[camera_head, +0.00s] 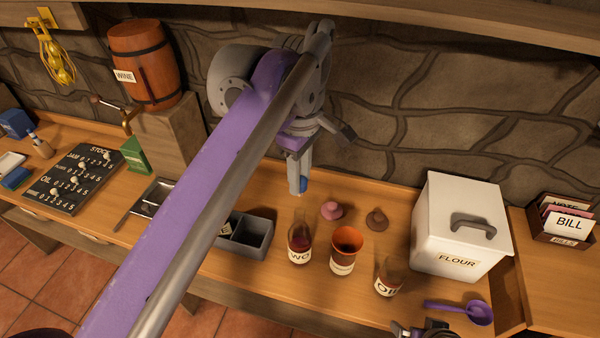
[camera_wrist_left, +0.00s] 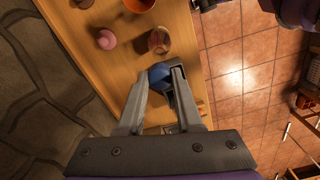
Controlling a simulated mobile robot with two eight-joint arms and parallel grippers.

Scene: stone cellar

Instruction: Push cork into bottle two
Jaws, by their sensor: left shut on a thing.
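My left gripper (camera_head: 300,172) is shut on a small blue piece, which appears to be the cork (camera_head: 303,184). The cork also shows between the fingertips in the left wrist view (camera_wrist_left: 160,74). Bottle two (camera_head: 299,245), dark glass with a white label partly reading "TWO", stands upright on the counter. The cork is above the counter, apart from the bottle and behind its mouth in the head view. The bottle is just beyond the fingertips in the left wrist view (camera_wrist_left: 159,41). My right gripper (camera_head: 424,331) is partly cut off at the bottom edge; its jaws are unclear.
A pink stopper-like piece (camera_head: 331,210) and a brown one (camera_head: 376,218) lie behind the bottles. An orange-topped vessel (camera_head: 346,240) and an oil bottle (camera_head: 388,283) stand right of bottle two. A grey divided box (camera_head: 252,238) is left. A flour bin (camera_head: 460,227) stands right.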

